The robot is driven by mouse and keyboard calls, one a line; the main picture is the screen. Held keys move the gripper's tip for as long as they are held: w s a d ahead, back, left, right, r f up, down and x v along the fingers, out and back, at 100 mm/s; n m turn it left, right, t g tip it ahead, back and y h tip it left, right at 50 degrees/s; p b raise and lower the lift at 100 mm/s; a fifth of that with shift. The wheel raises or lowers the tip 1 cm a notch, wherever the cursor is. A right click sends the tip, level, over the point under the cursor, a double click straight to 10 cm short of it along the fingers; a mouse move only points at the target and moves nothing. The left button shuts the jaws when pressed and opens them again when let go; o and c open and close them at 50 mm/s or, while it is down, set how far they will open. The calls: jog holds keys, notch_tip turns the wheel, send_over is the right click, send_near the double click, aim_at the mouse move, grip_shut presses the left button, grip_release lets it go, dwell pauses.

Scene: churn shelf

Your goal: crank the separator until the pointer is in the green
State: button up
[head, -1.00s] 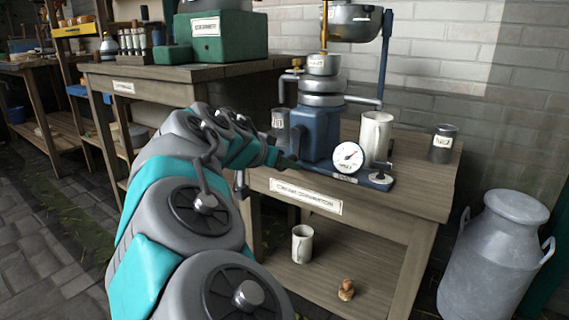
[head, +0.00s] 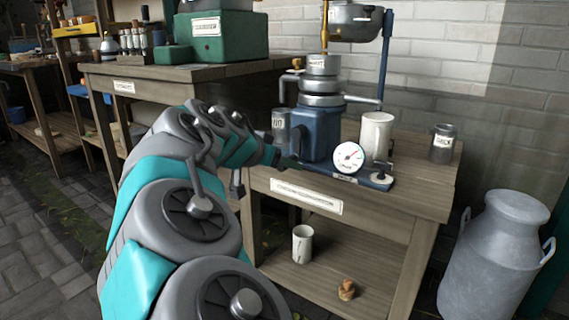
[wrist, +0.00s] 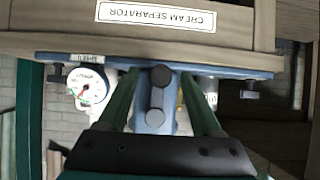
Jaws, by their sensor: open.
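The cream separator stands on the wooden bench, with its blue body (head: 318,135) below stacked grey bowls (head: 322,88). A white round dial (head: 348,158) with a red needle sits at its front right; the needle points to the upper right. In the wrist view, which is upside down, the dial (wrist: 88,88) shows small red and green marks, too small to place the needle against them. My gripper (wrist: 160,76) is open, its green fingers either side of two round grey knobs (wrist: 157,95) on the blue body. I cannot tell whether these belong to the crank. My arm partly hides that side in the head view.
The bench (head: 410,185) holds a cream-coloured cup (head: 376,136) and a small grey can (head: 443,144). A metal churn (head: 497,255) stands at right. A mug (head: 302,243) and a small brown object (head: 346,289) are on the lower shelf. Another bench with a green box (head: 222,38) is behind my arm.

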jog(key=v, duration=0.7)
dwell(0.4)
jog(key=shift+d, duration=0.2)
